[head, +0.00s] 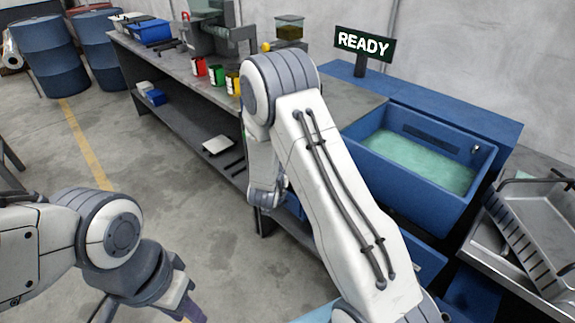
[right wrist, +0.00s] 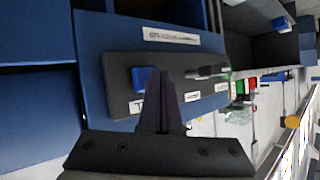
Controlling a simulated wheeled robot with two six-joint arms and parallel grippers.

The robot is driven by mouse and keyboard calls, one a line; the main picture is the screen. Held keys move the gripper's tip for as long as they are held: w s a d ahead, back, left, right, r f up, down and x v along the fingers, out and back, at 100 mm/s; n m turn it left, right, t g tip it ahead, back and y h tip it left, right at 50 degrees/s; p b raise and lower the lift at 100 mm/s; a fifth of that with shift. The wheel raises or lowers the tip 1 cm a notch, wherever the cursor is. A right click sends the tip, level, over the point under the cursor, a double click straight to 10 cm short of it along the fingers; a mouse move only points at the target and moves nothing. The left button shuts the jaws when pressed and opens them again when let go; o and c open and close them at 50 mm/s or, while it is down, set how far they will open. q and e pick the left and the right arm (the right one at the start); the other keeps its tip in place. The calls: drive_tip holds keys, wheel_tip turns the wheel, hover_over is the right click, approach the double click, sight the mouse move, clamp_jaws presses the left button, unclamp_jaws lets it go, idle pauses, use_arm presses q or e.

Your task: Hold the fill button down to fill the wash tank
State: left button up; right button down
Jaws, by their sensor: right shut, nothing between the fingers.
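The wash tank (head: 367,172) is a blue basin at the right of the head view, with pale green water in it. My left gripper (head: 188,308) is low at the left, partly cut off.
A sign (head: 364,44) reading READY stands behind the tank. A grey workbench (head: 180,62) with colored cans (head: 215,75) runs to the left. A metal rack (head: 525,240) is at the right. Blue barrels (head: 50,60) stand far left; the floor between is clear.

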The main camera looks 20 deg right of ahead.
drive_tip(key=shift+s+a, duration=0.1)
drive_tip(key=shift+a, duration=0.1)
drive_tip(key=shift+a, duration=0.1)
drive_tip(key=shift+s+a+p, duration=0.1)
drive_tip(key=shift+s+a, duration=0.2)
drive_tip(key=shift+a, duration=0.45)
drive_tip(key=shift+s+a+p, duration=0.1)
drive_tip(key=shift+s+a, duration=0.15)
drive_tip(key=shift+a, duration=0.5)
drive_tip(key=shift+s+a+p, duration=0.1)
drive_tip(key=shift+s+a, duration=0.2)
drive_tip(key=shift+a, duration=0.45)
drive_tip(key=shift+a, duration=0.1)
